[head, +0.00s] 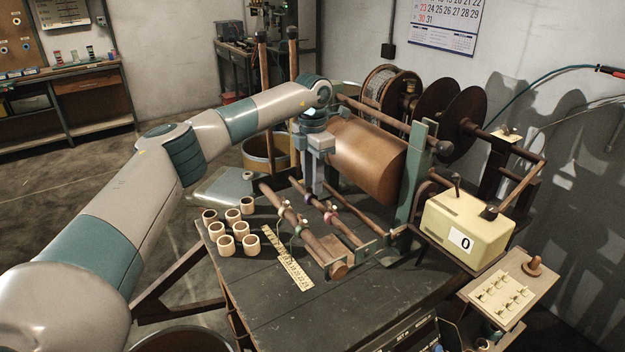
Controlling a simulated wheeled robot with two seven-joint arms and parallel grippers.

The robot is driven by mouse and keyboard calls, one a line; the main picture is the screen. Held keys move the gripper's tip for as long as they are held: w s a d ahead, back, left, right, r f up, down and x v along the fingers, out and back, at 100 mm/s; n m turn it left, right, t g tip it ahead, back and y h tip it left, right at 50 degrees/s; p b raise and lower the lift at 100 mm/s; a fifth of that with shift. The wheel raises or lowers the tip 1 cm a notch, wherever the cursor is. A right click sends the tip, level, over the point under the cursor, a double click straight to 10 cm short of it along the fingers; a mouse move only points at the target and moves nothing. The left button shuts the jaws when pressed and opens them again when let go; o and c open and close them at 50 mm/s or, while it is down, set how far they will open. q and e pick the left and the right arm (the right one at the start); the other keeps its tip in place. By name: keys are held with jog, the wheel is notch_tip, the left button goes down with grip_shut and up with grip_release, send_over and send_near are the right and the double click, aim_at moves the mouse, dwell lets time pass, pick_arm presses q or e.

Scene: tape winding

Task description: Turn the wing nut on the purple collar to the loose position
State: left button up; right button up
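My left arm reaches in from the left, and its gripper (313,190) points down over the rods at the front of the winding machine. Its fingertips are small here, so I cannot tell whether they are open or shut. A small purple collar (308,197) sits on a rod right at the fingertips, and its wing nut is mostly hidden by them. I cannot tell whether they touch it. A pinkish collar (331,216) and a green collar (296,230) sit on rods nearer the front. My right gripper is out of view.
Several pale rings (226,245) stand on the bench left of a yellow ruler (287,259). The big brown drum (368,160) is behind the rods. A cream counter box (466,230) showing 0 and a pegged board (508,289) are at right.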

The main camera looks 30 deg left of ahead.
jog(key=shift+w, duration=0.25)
pick_arm(q)
jog(key=shift+r, duration=0.75)
notch_tip(320, 180, up, 16)
jog(key=b, duration=0.2)
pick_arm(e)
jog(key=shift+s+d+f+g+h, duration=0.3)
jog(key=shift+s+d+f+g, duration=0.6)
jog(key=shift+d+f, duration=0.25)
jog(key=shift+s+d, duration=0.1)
pick_arm(q)
notch_tip(320, 180, up, 22)
jog(key=p, duration=2.1)
jog(key=shift+p, duration=0.35)
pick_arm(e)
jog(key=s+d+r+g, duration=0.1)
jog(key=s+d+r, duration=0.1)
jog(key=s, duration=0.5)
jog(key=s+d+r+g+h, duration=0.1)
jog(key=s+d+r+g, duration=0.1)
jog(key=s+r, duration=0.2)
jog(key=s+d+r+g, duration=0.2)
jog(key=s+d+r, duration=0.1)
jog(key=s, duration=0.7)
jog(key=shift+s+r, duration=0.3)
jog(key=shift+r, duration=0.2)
